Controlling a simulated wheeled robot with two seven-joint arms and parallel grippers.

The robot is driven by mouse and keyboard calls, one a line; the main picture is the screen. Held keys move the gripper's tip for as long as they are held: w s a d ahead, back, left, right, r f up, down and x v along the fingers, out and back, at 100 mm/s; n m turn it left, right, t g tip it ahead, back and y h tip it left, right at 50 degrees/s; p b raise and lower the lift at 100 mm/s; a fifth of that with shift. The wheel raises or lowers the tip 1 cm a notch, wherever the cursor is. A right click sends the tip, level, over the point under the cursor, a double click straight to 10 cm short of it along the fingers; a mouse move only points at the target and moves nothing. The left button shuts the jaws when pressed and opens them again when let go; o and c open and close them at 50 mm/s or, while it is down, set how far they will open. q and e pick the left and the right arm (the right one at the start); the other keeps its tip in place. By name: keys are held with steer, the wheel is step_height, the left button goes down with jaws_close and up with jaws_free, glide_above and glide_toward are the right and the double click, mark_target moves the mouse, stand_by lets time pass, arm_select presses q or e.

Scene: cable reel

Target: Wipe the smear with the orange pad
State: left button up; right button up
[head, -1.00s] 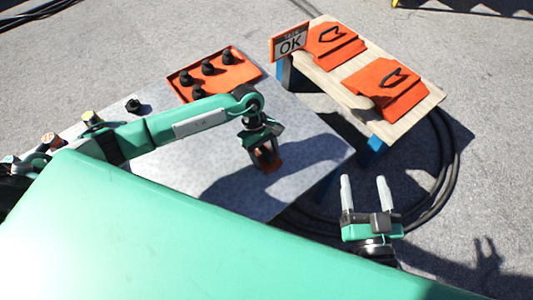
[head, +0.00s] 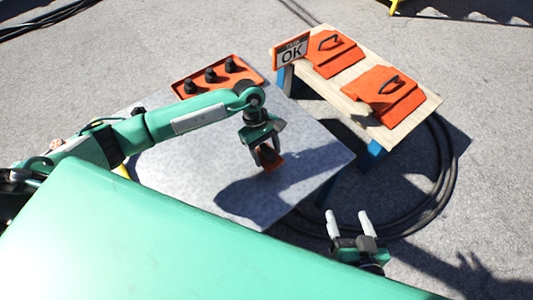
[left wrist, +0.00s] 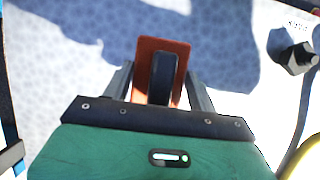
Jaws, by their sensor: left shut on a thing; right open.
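My left gripper (head: 264,152) is shut on the dark handle of the orange pad (head: 272,162). The pad is over the right part of the grey speckled tabletop (head: 205,165). In the left wrist view the pad (left wrist: 147,62) shows as a flat orange plate with the black grip (left wrist: 161,78) between the fingers. I cannot tell whether its underside touches the tabletop. I cannot make out the smear; shadow, glare, my arm and my body cover parts of the surface. My right gripper (head: 350,226) is open and empty, off the table near its front right.
An orange tray (head: 248,76) with black knobs sits at the table's back. A loose black knob (head: 138,111) is near the left edge. Black cable (head: 449,165) coils on the ground.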

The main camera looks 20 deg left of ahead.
mark_target(268, 149)
arm_select(q)
steer(key=shift+r, duration=0.4)
steer(key=shift+r+p, duration=0.4)
steer(key=shift+r, duration=0.8)
arm_select(e)
steer(key=shift+s+d+f+g+h, duration=0.5)
steer(key=shift+s+d+g, duration=0.3)
steer(key=shift+d+g, duration=0.1)
